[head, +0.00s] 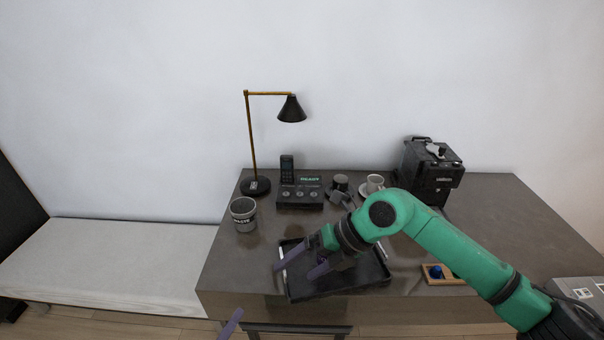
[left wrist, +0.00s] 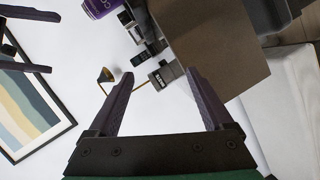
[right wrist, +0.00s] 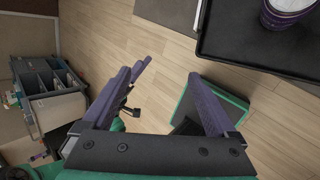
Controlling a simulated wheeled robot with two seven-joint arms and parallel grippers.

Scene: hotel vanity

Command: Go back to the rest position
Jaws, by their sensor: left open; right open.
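My right gripper (head: 300,268) reaches in over the black tray (head: 345,283) on the vanity top. Its purple fingers are apart with nothing between them, as the right wrist view (right wrist: 156,73) also shows. The right arm hides part of the tray. Of my left gripper, one purple finger (head: 231,324) shows at the bottom of the head view, in front of the vanity's front edge. In the left wrist view its fingers (left wrist: 159,73) are spread and empty. Neither gripper holds anything.
On the vanity (head: 500,215) stand a labelled cup (head: 243,217), lamp (head: 291,110), black panel (head: 300,197), coffee cup (head: 375,184) and black machine (head: 430,175). A wooden holder (head: 444,281) with a blue item lies near the front. A bench (head: 120,260) is left.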

